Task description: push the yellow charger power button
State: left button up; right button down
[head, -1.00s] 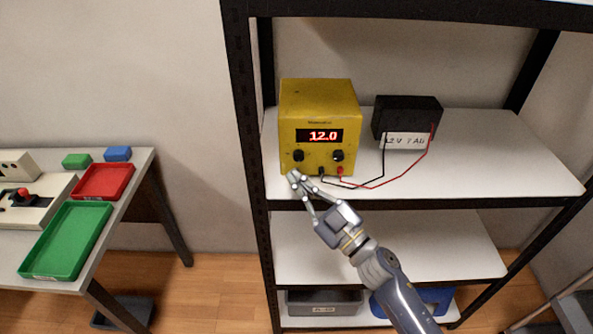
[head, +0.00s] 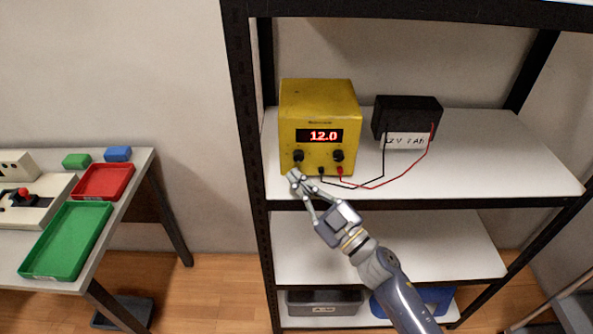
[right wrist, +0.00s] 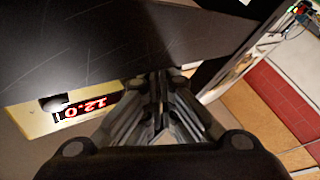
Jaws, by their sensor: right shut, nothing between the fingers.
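The yellow charger (head: 319,100) stands on the white middle shelf in the head view, with its red display (head: 323,136) lit and reading 12.0. Two dark knobs and two jacks sit on its front below the display. My right gripper (head: 293,176) is shut and empty, with its fingertips at the lower left of the charger's front. The fingertips hide that corner, and I cannot tell whether they touch it. No separate power button is clear to see. The right wrist view shows the shut fingers (right wrist: 160,85) and the display upside down (right wrist: 88,106). My left gripper is not in view.
A black battery (head: 407,115) stands right of the charger, joined to it by a black and a red wire (head: 405,178). Dark shelf posts (head: 245,150) frame the unit. A table with a green tray (head: 65,240) and a red tray (head: 103,182) is at the left.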

jog(key=shift+w, duration=0.35)
jog(key=shift+w, duration=0.15)
dwell(0.4)
jog(key=shift+s+p, duration=0.35)
jog(key=shift+s, duration=0.3)
jog(key=s+p, duration=0.2)
jog(key=s, duration=0.4)
dwell(0.4)
